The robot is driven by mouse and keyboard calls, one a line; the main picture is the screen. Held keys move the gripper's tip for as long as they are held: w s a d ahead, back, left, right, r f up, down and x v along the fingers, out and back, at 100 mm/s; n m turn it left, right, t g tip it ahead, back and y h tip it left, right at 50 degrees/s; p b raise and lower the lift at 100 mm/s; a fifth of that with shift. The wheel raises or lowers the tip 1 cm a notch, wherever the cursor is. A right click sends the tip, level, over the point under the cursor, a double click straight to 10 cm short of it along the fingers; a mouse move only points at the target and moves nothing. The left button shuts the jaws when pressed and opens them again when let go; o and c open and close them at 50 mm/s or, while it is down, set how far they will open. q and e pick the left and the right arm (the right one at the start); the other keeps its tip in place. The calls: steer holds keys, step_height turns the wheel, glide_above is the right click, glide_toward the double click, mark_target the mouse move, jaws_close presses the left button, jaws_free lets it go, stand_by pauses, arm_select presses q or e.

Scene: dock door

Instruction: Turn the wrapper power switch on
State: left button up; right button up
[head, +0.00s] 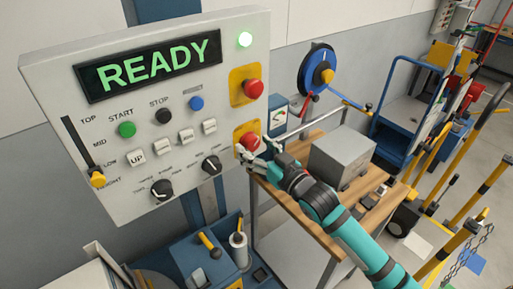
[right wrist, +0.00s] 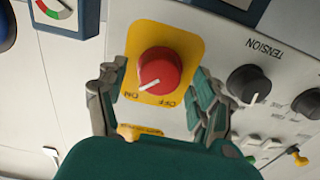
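The wrapper power switch is a red rotary knob (head: 249,141) on a yellow plate, low on the right edge of the grey control panel (head: 60,75). In the right wrist view the red knob (right wrist: 160,68) has a white pointer aimed at the lower left, toward the upside-down ON label; the OFF label is to the right. My right gripper (head: 256,149) is at the switch. In the wrist view its fingers (right wrist: 156,76) stand apart on either side of the knob, with gaps visible. The display (head: 150,65) reads READY in green. My left gripper is not in view.
A black TENSION knob (right wrist: 249,83) is beside the gripper. A wooden-topped table (head: 380,200) with a grey box (head: 342,158) stands right of the panel.

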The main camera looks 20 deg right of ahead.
steer(key=v, duration=1.2)
steer(key=shift+r, duration=0.1)
